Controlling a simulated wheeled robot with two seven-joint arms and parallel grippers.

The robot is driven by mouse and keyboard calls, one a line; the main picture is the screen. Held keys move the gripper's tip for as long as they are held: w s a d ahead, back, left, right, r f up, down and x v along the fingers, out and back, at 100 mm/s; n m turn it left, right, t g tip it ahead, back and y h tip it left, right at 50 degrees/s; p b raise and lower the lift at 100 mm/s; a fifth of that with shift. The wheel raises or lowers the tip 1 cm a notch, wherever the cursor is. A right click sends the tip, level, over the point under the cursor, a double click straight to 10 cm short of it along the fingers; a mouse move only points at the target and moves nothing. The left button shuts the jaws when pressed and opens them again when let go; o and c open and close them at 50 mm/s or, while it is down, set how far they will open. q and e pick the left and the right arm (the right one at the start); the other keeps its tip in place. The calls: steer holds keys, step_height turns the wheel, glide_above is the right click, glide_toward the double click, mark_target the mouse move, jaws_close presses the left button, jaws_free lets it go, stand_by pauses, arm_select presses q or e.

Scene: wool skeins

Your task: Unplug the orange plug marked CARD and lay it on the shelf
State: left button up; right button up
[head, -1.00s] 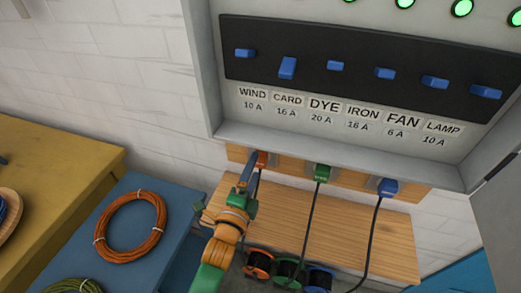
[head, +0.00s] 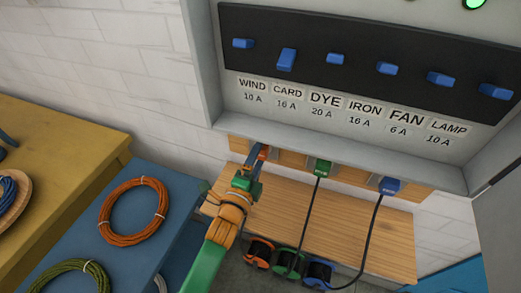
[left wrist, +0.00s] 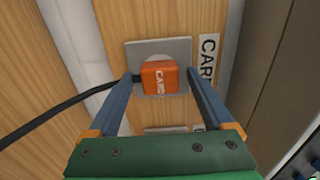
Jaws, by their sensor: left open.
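The orange plug marked CARD (left wrist: 160,78) sits in a grey socket plate (left wrist: 178,50) on a wooden board, with a black cord leaving it to the left in the left wrist view. My left gripper (left wrist: 160,75) is open, one blue finger on each side of the plug, with no clear grip on it. In the head view my left gripper (head: 256,163) is at the board below the cabinet and mostly hides the plug. The wooden shelf (head: 345,228) lies below the sockets, its middle bare. My right gripper is not in view.
A green plug (head: 321,167) and a blue plug (head: 389,186) sit to the right, their cords hanging across the shelf. Several reels (head: 287,260) stand at its front. The switch panel (head: 370,50) is above; the CARD switch (head: 286,60) looks longer than its neighbours.

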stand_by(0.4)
arm_select(q)
jaws_close()
stand_by(0.4)
steer(key=p+v, duration=0.3)
steer(key=v, duration=0.3)
stand_by(0.9)
stand_by(0.5)
